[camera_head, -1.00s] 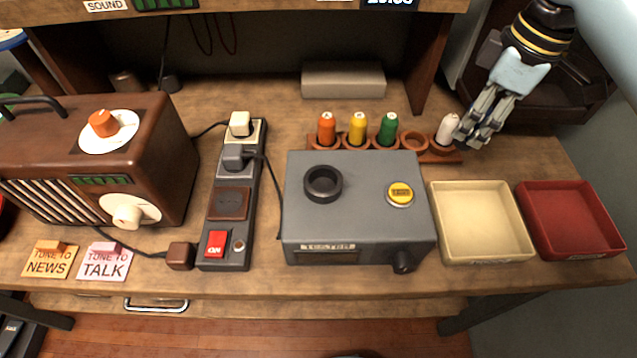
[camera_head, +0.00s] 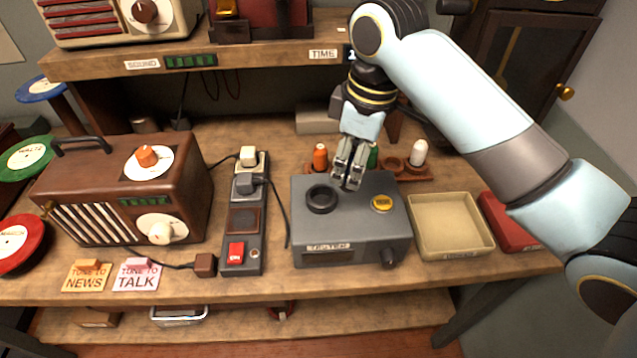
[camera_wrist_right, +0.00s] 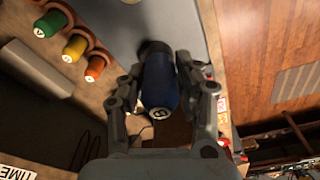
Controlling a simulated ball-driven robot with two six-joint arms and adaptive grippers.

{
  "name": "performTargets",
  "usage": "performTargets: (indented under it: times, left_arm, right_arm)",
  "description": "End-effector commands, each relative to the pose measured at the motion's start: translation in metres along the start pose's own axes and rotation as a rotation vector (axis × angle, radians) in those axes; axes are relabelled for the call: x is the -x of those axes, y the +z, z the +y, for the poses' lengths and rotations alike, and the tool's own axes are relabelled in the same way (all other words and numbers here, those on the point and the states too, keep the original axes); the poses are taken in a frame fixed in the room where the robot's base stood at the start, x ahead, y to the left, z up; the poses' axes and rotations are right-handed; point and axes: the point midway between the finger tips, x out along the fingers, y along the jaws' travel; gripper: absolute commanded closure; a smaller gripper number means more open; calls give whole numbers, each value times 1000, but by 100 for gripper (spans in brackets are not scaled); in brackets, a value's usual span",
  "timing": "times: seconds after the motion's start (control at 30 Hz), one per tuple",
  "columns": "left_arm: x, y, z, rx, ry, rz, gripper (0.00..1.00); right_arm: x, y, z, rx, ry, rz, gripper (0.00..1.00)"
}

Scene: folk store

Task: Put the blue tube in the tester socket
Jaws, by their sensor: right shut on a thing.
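The blue tube (camera_wrist_right: 158,85) is between the fingers of my right gripper (camera_wrist_right: 162,95), its marked end facing the wrist camera. In the head view my right gripper (camera_head: 349,183) points down above the back of the grey tester box (camera_head: 350,225), shut on the tube, which its fingers hide there. The tester socket (camera_head: 321,198), a black ring on the box top, is just left of the fingertips and looks empty. In the wrist view a dark round part shows beyond the tube; I cannot tell if they touch. My left gripper is not in view.
A wooden rack (camera_head: 412,176) behind the tester holds orange (camera_head: 320,157), green (camera_head: 373,156) and white (camera_head: 418,153) tubes. A yellow button (camera_head: 383,203) is on the box top. A cream tray (camera_head: 450,252) and red tray (camera_head: 512,238) are right; a power strip (camera_head: 240,220) is left.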

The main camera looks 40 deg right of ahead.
Motion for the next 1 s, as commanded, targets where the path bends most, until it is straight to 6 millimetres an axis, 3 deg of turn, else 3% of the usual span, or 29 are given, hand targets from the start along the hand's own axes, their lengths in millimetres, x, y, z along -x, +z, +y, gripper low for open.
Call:
performTargets:
  times: [0.1, 0.3, 0.63, 1.0]
  left_arm:
    - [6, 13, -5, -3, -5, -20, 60]
    - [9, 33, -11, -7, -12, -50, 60]
    - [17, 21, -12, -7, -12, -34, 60]
    - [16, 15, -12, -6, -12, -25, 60]
  right_arm:
    - [-18, -26, 2, -1, -4, 1, 86]
    - [-35, -46, 6, 1, 0, -1, 86]
    - [-74, -42, 7, 1, 1, -2, 86]
    - [-79, -42, 7, 1, 1, -2, 86]
